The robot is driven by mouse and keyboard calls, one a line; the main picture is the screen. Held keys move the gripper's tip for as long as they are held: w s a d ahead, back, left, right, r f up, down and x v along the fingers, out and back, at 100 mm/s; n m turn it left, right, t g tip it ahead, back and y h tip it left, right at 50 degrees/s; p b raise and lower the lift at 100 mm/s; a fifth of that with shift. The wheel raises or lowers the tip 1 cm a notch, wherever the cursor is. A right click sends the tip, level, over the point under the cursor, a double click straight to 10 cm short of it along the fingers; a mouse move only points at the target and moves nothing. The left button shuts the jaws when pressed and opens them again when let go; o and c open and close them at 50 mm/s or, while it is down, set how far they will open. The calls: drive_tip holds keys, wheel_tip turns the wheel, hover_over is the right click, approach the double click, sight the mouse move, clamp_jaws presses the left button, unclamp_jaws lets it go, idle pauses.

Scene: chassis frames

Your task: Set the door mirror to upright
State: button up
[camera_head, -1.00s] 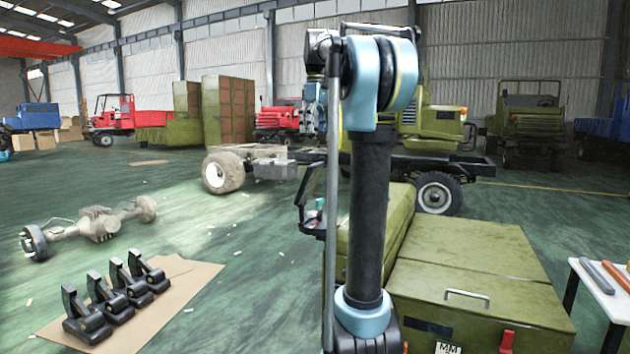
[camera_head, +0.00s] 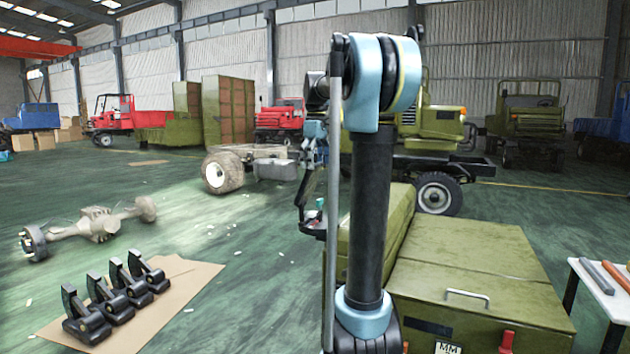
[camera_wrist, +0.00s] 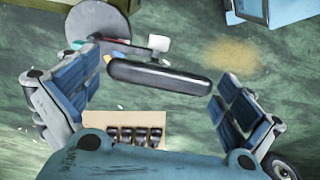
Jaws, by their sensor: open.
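The door mirror is a dark, long, rounded housing (camera_wrist: 158,77) in the wrist view. It lies across the gap between the fingers of my gripper (camera_wrist: 155,74). The fingers are spread wide, one near each end of the housing, with no clear grip on it. In the head view the mirror (camera_head: 306,187) shows as a narrow dark shape left of my arm, above a small dark stand. It looks tilted there, but my arm partly hides it. My gripper (camera_head: 313,140) is just above it in that view.
A small tray with coloured items (camera_wrist: 105,46) lies beside the mirror, above a round grey base (camera_wrist: 98,18). A large green box (camera_head: 465,265) stands right of my arm. Black brackets (camera_head: 115,295) rest on cardboard at the left. Open green floor (camera_head: 240,270) lies between.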

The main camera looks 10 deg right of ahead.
sight(316, 176)
drive_tip(key=shift+f, duration=2.4)
drive_tip(key=c, duration=1.2)
drive_tip(key=w+a, duration=0.1)
drive_tip(key=w+a+r, duration=0.1)
drive_tip(key=w+a, duration=0.1)
drive_tip(key=shift+a+r, duration=0.25)
drive_tip(key=shift+a, duration=0.15)
drive_tip(key=o, duration=1.2)
drive_tip(key=shift+s, duration=0.1)
wheel_tip(316, 176, up, 12)
drive_tip(key=shift+f, duration=0.15)
